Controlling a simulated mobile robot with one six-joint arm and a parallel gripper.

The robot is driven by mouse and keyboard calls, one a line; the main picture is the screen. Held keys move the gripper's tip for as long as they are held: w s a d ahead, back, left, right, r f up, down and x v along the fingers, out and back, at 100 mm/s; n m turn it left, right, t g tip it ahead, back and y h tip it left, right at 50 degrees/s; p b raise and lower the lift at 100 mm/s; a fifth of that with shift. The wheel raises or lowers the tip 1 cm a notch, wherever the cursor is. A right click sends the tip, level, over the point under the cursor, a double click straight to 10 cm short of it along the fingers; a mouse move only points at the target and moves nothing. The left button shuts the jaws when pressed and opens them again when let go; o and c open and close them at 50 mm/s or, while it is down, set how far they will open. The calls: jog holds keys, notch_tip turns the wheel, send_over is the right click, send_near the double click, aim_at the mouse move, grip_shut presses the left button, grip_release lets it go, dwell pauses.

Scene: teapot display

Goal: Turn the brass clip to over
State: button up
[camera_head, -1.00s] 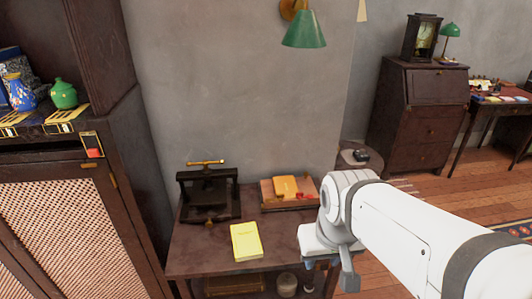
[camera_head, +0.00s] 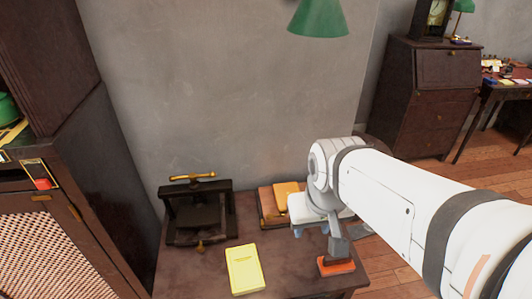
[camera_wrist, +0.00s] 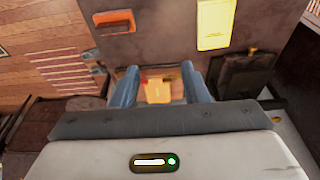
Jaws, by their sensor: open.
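I cannot tell for sure which part is the brass clip. A small brass piece (camera_head: 41,198) sits on the front of the dark cabinet at left, below a brass-framed red and white label (camera_head: 40,174). A brass bar (camera_head: 192,176) tops the black press on the table, and a small brass knob (camera_head: 200,247) is at its front. My gripper (camera_wrist: 159,69) is open and empty in the wrist view, its two blue fingers apart. In the head view my gripper (camera_head: 310,231) hangs over the right part of the table, well away from the cabinet, and partly hides the book tray.
The dark table (camera_head: 205,277) holds the black press (camera_head: 198,212), a yellow book (camera_head: 244,269), a tray with orange-brown books (camera_head: 284,194) and an orange-red item (camera_head: 336,266). A green lamp (camera_head: 318,17) hangs above. The cabinet (camera_head: 75,235) stands close at the table's left.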

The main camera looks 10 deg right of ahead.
jog(key=shift+o, duration=0.5)
jog(key=shift+w, duration=0.4)
jog(key=g+b, duration=0.1)
jog(key=g, duration=0.2)
send_over(284, 210)
notch_tip(284, 210, down, 11)
jog(key=shift+s, duration=0.1)
jog(key=shift+f, duration=0.35)
notch_tip(284, 210, down, 7)
jog(key=shift+f, duration=0.15)
jog(key=shift+c, duration=0.5)
jog(key=c, duration=0.9)
